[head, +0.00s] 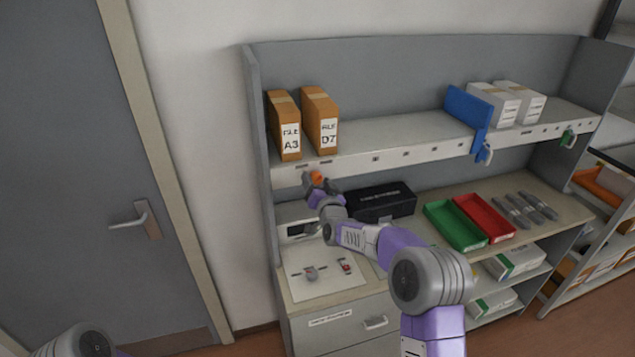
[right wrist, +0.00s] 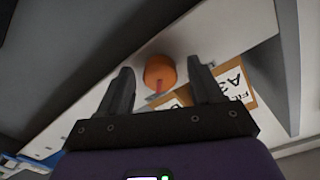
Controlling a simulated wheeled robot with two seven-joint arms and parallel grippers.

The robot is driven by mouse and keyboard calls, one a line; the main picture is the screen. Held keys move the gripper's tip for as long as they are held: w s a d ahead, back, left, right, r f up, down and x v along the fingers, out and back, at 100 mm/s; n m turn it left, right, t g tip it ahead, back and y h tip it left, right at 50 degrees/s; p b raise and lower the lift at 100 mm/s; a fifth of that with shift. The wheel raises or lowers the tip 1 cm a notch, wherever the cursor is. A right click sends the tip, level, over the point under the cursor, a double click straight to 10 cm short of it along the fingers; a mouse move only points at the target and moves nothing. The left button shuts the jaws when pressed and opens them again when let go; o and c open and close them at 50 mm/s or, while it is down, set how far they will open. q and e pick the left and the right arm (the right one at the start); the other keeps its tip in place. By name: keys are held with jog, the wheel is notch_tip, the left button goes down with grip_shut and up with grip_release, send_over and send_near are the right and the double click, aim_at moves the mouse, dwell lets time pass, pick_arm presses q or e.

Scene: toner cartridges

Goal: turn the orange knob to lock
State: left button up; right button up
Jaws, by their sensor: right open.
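The orange knob (head: 317,177) sits on the front edge of the upper shelf, below the orange file boxes. In the right wrist view the round orange knob (right wrist: 160,73) shows with a short red mark on its lower side. My right gripper (head: 314,186) is at the knob. In the right wrist view its two fingers (right wrist: 161,85) stand open, one on each side of the knob, with gaps between. My left gripper is not in view; only part of my left arm shows at the bottom left.
Orange file boxes (head: 321,120) stand on the upper shelf (head: 390,140). Below are a black box (head: 385,202), a green tray (head: 440,228), a red tray (head: 497,222) and several grey cartridges (head: 525,209). A blue panel (head: 467,112) sticks out from the shelf. A grey door (head: 60,180) is at the left.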

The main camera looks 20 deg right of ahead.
jog(key=c, duration=1.1)
jog(key=shift+o, duration=0.2)
jog(key=shift+f+n+b, duration=0.1)
jog(key=shift+n+b, duration=0.3)
jog(key=shift+b, duration=0.25)
jog(key=n+b, duration=0.6)
jog(key=b, duration=0.1)
jog(key=shift+f+n, duration=0.1)
jog(key=shift+n, duration=0.2)
jog(key=n+b, duration=0.4)
jog(key=n, duration=0.1)
jog(key=shift+d+n, duration=0.1)
jog(key=shift+n, duration=0.2)
jog(key=n+b, duration=0.2)
jog(key=n, duration=0.1)
jog(key=shift+y+b, duration=0.3)
jog(key=shift+b, duration=0.1)
jog(key=shift+n+b, duration=0.6)
jog(key=shift+n, duration=0.5)
jog(key=shift+d+r, duration=0.1)
jog(key=shift+r, duration=0.15)
